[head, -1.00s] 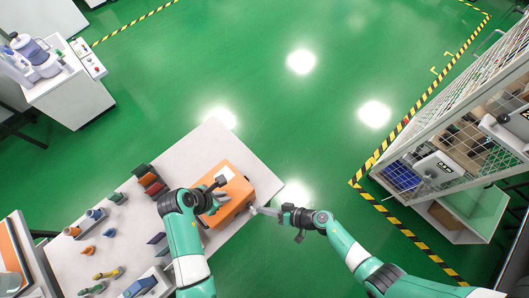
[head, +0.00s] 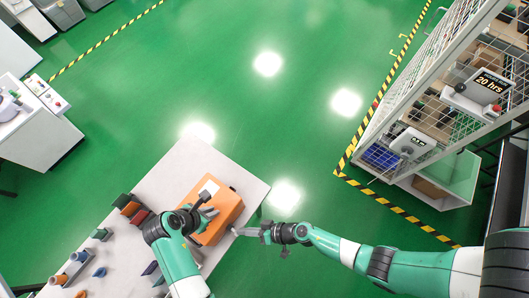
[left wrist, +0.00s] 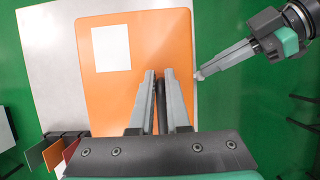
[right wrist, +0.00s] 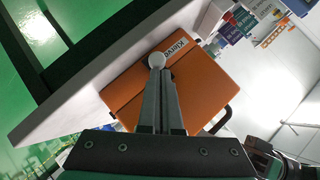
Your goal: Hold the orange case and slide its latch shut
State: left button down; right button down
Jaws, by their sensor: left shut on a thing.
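The orange case (head: 225,207) lies on the white table, with a white label on its top; it also shows in the left wrist view (left wrist: 120,100) and right wrist view (right wrist: 195,85). A white round latch knob (right wrist: 157,60) is at the case's right side. My right gripper (head: 240,232) has its fingers together, with the tips at the knob; whether they press on it is unclear.
The white table (head: 180,160) has bare room beyond the case. Several small coloured bins (head: 130,208) and parts stand to the left of it. A mesh cage (head: 420,100) with shelves stands far right on the green floor, behind striped tape.

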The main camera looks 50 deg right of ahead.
jog(key=shift+s, duration=0.1)
pick_arm(q)
jog(key=c, duration=0.8)
grip_release()
pick_arm(e)
jog(key=w+d+r+v, duration=0.1)
jog(key=w+v, duration=0.1)
jog(key=v, duration=1)
jog(key=shift+s+d+r, duration=0.15)
jog(key=shift+d+r, duration=0.25)
pick_arm(q)
jog(key=shift+r, duration=0.1)
jog(key=v, duration=1.2)
jog(key=shift+s, duration=0.1)
